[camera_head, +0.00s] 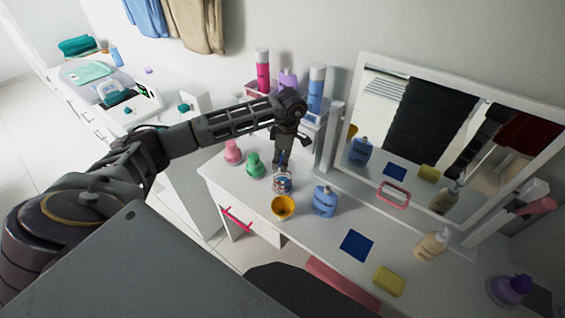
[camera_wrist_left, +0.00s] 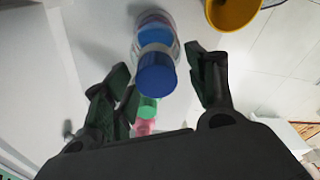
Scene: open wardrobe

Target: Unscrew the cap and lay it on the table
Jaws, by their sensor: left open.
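A clear bottle (camera_head: 282,184) stands upright on the white dressing table (camera_head: 318,231), directly below my left gripper (camera_head: 283,158). In the left wrist view the bottle (camera_wrist_left: 154,24) has a blue cap (camera_wrist_left: 157,76) on it, pointing towards the camera. My left gripper (camera_wrist_left: 167,78) is open, with one finger on each side of the cap and visible space on both sides. In the head view the gripper hides the cap. My right gripper is not in view.
A yellow cup (camera_head: 283,207) and a blue bottle (camera_head: 325,202) stand close by. Green (camera_head: 254,166) and pink (camera_head: 233,152) bottles stand to the left. A framed mirror (camera_head: 410,140) rises behind. A blue square (camera_head: 356,246) and yellow block (camera_head: 389,281) lie to the right.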

